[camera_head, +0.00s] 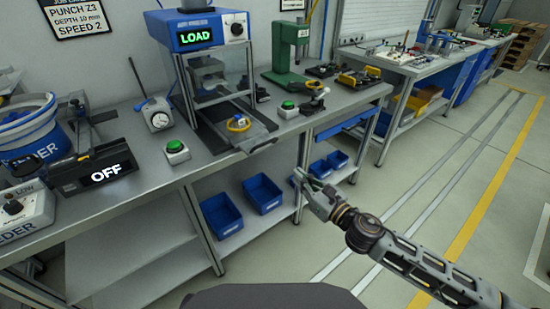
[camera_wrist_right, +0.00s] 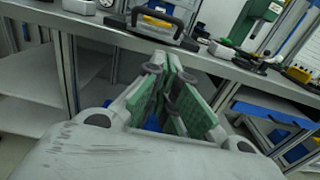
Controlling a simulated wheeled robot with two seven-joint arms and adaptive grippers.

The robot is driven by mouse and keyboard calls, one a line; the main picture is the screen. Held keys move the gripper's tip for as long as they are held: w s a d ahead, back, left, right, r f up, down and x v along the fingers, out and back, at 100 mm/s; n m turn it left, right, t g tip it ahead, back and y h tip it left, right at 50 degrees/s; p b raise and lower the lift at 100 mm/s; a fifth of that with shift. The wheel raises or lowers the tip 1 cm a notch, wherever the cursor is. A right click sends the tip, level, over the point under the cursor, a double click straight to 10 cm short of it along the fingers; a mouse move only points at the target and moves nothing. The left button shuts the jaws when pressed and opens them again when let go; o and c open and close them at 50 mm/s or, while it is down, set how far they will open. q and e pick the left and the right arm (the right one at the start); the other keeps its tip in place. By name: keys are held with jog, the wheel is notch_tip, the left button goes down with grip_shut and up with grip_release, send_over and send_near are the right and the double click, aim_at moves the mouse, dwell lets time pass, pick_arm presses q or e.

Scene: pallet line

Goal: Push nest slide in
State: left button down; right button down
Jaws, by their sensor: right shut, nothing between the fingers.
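The nest slide (camera_head: 222,127) sticks out of the front of the blue press (camera_head: 202,35), whose display reads LOAD. A yellow ring-shaped part (camera_head: 238,123) lies on the slide, and a dark handle (camera_head: 258,141) is at its front end. In the right wrist view the slide's black handle (camera_wrist_right: 158,18) shows above and beyond the fingertips. My right gripper (camera_head: 303,180) is in front of the bench and below its top, to the right of the slide. Its green-padded fingers (camera_wrist_right: 166,72) are shut and empty, apart from the handle. My left gripper is out of view.
Green push buttons (camera_head: 176,148) (camera_head: 288,107) stand either side of the slide. A green hand press (camera_head: 289,45) is at the right. Blue bins (camera_head: 221,213) sit on the shelf below. A feeder (camera_head: 25,130) and OFF box are left. The floor at right is clear.

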jog(key=shift+w+a, duration=0.1)
jog(key=shift+w, duration=0.1)
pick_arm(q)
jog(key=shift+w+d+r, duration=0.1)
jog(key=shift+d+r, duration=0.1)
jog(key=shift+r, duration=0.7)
pick_arm(e)
jog(key=x, duration=1.3)
jog(key=shift+w+a, duration=0.25)
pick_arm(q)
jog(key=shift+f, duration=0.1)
pick_arm(e)
jog(key=shift+w, duration=0.1)
